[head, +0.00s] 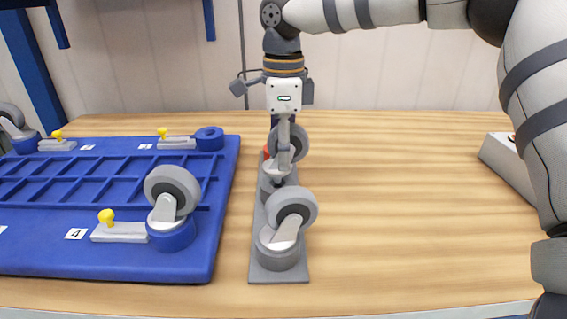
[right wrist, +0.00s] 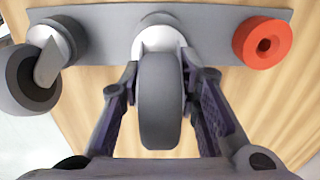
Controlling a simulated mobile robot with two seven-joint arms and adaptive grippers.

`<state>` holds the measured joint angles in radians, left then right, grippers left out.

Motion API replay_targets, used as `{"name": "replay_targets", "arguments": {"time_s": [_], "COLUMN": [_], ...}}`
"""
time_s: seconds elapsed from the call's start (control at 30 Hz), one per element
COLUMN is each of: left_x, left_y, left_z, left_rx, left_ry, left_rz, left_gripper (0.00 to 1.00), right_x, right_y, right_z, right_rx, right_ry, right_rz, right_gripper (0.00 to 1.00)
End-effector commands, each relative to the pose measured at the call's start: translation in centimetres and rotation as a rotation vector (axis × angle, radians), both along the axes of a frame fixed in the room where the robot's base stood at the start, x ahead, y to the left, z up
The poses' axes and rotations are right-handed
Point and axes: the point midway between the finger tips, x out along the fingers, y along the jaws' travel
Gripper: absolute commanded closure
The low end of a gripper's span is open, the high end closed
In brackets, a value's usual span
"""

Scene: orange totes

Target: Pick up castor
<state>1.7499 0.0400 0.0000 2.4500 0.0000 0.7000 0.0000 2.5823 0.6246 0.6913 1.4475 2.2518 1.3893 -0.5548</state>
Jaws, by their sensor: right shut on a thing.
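A grey-wheeled castor (right wrist: 160,105) sits at the middle place of a grey strip rack (right wrist: 100,20) in the right wrist view. My right gripper (right wrist: 160,110) reaches down from above and is shut on this castor, one finger on each side of the wheel. In the head view the gripper (head: 285,145) partly hides the held castor (head: 300,143). I cannot tell whether the castor is clear of its seat. A second castor (head: 292,208) stands at the near end of the rack (head: 280,276). My left gripper is not in view.
An empty red holder (right wrist: 263,42) is at the rack's far end. A blue board (head: 110,262) on the left holds castors (head: 173,190), yellow-knobbed clamps (head: 120,230) and a blue ring holder (head: 209,138). The wooden table (head: 400,220) is clear right of the rack. A grey box (head: 508,160) lies far right.

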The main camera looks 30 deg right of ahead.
Motion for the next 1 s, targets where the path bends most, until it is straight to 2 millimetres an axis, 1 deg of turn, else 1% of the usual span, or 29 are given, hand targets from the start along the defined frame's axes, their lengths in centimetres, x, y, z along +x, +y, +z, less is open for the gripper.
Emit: {"name": "replay_targets", "arguments": {"time_s": [0.03, 0.1, 0.23, 0.27, 0.3, 0.4, 0.5, 0.6, 0.7, 1.0], "left_x": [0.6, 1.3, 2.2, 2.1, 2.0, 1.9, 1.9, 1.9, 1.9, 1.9], "left_y": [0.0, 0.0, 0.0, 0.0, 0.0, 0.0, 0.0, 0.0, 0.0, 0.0], "left_z": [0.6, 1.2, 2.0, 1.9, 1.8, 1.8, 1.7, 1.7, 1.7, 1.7], "left_rx": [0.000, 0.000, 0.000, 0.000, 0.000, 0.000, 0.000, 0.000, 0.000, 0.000], "left_ry": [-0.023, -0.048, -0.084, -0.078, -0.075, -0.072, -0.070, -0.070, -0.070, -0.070], "left_rz": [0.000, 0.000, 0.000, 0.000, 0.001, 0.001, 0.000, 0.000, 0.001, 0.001], "left_gripper": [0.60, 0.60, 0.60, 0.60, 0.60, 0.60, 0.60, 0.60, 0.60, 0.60], "right_x": [-1.0, -2.5, -5.4, -6.3, -7.5, -10.2, -12.1, -13.3, -13.9, -14.0], "right_y": [0.1, 0.2, 0.3, 0.4, 0.4, 0.6, 0.7, 0.8, 0.8, 0.8], "right_z": [1.7, 3.7, 7.0, 7.1, 7.4, 8.4, 9.1, 9.6, 9.8, 9.9], "right_rx": [0.002, 0.001, 0.000, 0.002, 0.002, 0.001, 0.000, -0.001, 0.000, -0.001], "right_ry": [-0.010, -0.017, -0.020, -0.015, -0.010, -0.006, -0.004, -0.003, -0.002, -0.001], "right_rz": [0.003, 0.002, 0.003, 0.005, 0.006, 0.004, 0.004, 0.003, 0.002, 0.001], "right_gripper": [1.00, 1.00, 1.00, 1.00, 1.00, 1.00, 1.00, 1.00, 1.00, 1.00]}}
